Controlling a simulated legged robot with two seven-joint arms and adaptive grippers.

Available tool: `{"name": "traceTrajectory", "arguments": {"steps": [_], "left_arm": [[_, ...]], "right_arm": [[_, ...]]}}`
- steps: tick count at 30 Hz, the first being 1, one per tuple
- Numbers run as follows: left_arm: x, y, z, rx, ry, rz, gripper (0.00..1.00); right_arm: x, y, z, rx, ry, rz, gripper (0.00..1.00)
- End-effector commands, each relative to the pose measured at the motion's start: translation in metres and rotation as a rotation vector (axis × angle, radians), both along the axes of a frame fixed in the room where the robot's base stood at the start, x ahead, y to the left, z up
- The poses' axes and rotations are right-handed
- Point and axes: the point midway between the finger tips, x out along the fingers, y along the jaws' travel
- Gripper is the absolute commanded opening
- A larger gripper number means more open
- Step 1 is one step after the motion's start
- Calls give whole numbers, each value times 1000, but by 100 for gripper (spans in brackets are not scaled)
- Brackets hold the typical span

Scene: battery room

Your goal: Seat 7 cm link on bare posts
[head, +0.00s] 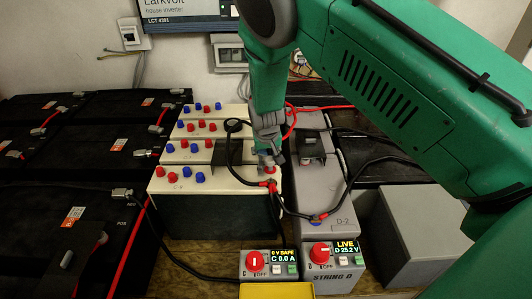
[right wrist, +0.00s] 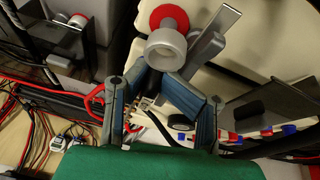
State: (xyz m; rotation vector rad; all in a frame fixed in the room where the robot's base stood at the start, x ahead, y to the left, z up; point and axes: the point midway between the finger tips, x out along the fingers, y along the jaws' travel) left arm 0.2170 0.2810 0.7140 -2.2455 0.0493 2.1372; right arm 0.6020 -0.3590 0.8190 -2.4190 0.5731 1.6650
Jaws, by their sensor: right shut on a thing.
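My right gripper (head: 268,157) reaches down over the right end of the cream battery block (head: 215,181), beside a red terminal. In the right wrist view its two fingers (right wrist: 160,76) close around a grey round piece (right wrist: 164,48). A red ring (right wrist: 169,17) shows just beyond that piece. A flat grey bar (right wrist: 217,36) lies slantwise close to the right of it. I cannot tell whether the bar is the 7 cm link or joins the held piece. The posts under the gripper are mostly hidden. My left gripper is not in view.
The grey battery D-2 (head: 326,196) stands right of the cream block. A box (head: 334,255) at the front reads LIVE, D 25.2 V; its neighbour (head: 270,264) reads 0 V SAFE. Black cables cross both blocks. Black batteries (head: 72,228) fill the left.

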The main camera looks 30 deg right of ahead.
Motion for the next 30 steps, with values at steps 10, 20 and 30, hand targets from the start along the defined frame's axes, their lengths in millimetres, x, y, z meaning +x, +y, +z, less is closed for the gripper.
{"name": "traceTrajectory", "arguments": {"steps": [10, 20, 30], "left_arm": [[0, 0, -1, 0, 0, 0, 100], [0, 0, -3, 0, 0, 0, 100], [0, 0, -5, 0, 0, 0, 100]], "right_arm": [[0, -1, -1, -1, 0, 0, 0], [-1, -2, -8, 0, 1, 0, 0], [-3, -2, -15, 1, 5, 0, 0]]}}
